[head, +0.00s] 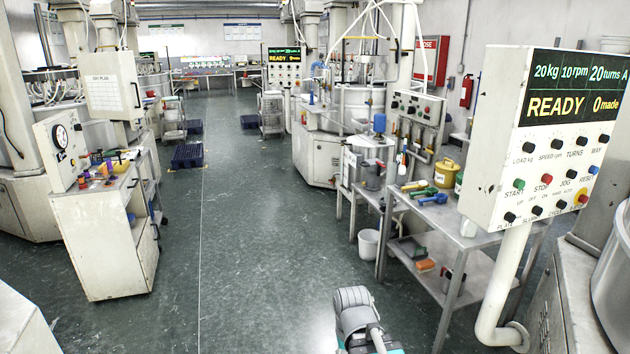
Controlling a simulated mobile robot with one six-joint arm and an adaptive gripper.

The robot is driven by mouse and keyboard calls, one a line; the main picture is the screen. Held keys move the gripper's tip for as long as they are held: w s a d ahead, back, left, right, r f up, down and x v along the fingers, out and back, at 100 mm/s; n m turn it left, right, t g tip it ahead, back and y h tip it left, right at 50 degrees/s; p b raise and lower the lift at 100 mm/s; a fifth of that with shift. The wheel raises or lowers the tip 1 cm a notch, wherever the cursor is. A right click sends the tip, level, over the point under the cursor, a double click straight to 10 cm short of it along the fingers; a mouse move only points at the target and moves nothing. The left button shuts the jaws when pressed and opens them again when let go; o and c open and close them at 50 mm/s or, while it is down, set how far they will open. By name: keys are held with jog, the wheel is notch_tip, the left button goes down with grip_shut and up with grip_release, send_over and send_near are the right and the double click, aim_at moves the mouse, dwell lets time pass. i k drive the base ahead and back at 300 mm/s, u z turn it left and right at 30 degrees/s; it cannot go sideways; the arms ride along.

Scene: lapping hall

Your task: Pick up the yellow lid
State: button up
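A yellow tub-like container (446,173) stands upright on the metal table (470,228) at the right, and its top looks yellow. I cannot tell at this size whether that top is a separate lid. A grey and teal part of my arm shows at the bottom centre, over the floor and apart from the table. My gripper's fingers are not visible.
A control panel (548,150) on a bent post stands at the right, in front of the table's right end. A white bucket (368,243) is on the floor left of the table. A white cabinet (108,235) stands at left. The middle aisle floor (240,250) is clear.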

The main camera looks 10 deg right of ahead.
aim_at(450, 167)
jog(key=z, duration=0.15)
jog(key=i, duration=0.8)
jog(key=z, duration=0.4)
jog(key=i, duration=0.85)
jog(key=z, duration=0.35)
jog(key=i, duration=0.8)
jog(key=z, duration=0.35)
